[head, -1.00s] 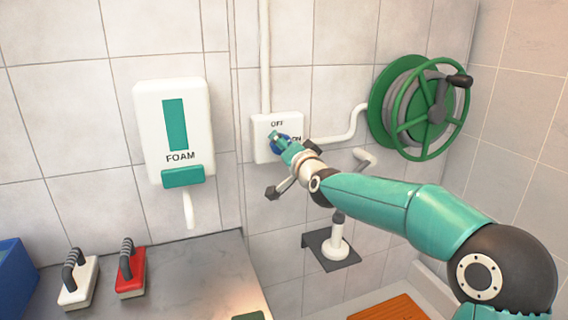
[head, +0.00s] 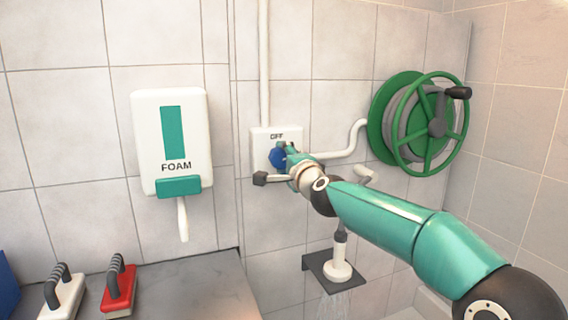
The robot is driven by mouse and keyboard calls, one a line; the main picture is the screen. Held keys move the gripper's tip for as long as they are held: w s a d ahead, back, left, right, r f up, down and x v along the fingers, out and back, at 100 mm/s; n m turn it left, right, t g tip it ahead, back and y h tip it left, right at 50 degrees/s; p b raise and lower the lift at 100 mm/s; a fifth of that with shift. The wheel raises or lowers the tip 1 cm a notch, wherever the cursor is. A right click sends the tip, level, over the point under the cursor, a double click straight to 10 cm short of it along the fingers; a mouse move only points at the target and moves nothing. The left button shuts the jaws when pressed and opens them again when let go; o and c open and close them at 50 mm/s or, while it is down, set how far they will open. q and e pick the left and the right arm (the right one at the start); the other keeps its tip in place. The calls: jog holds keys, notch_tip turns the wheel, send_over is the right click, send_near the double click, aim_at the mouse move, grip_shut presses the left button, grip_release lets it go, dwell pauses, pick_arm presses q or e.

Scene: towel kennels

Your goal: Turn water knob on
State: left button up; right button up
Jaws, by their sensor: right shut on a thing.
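The ON mark is hidden behind my right gripper. My right gripper (head: 286,150) is at the knob and shut on it, covering its right side. Below, a white shower head (head: 340,266) sits in a dark wall bracket (head: 318,268), and thin streams of water (head: 336,303) fall from it. My left gripper is not in view.
A green hose reel (head: 412,125) is on the wall at the right. A foam dispenser (head: 171,135) hangs at the left. A white brush (head: 62,296) and a red brush (head: 119,291) stand on the grey counter (head: 190,285).

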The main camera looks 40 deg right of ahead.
jog(key=shift+d+f, duration=0.1)
jog(key=shift+f, duration=0.1)
dwell(0.3)
jog(key=o, duration=1.1)
jog(key=shift+s+r, duration=0.1)
jog(key=shift+s, duration=0.05)
jog(key=shift+v, duration=5.85)
